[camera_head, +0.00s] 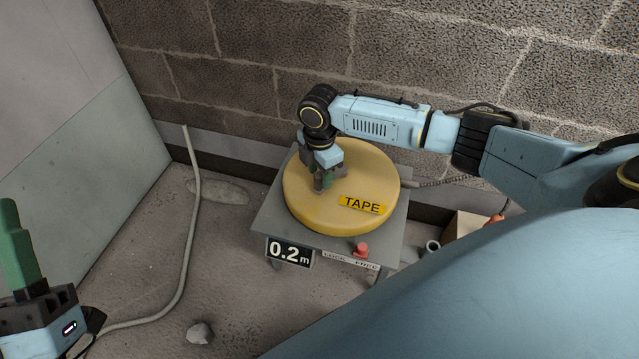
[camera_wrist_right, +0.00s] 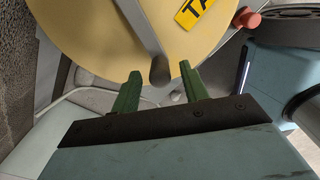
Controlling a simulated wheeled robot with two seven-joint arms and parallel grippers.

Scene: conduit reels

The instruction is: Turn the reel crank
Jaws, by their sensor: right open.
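The yellow round reel (camera_head: 365,165) with a "TAPE" label lies flat on a grey stand (camera_head: 398,215) by the wall. In the right wrist view its grey crank arm (camera_wrist_right: 140,25) ends in a rounded dark handle (camera_wrist_right: 160,70). My right gripper (camera_head: 325,184) is over the reel and hides the crank in the head view. Its green fingers are open, one on each side of the handle, with gaps visible. My left gripper (camera_head: 18,245) is at the lower left, away from the reel; its finger gap does not show clearly.
A sign (camera_head: 290,252) on the stand's front reads 0.2 m. A red knob (camera_head: 361,248) sits beside a lock/free label (camera_head: 350,262). A pale conduit (camera_head: 188,230) runs along the floor, with a stone (camera_head: 199,333) nearby. A box (camera_head: 462,226) stands right of the stand.

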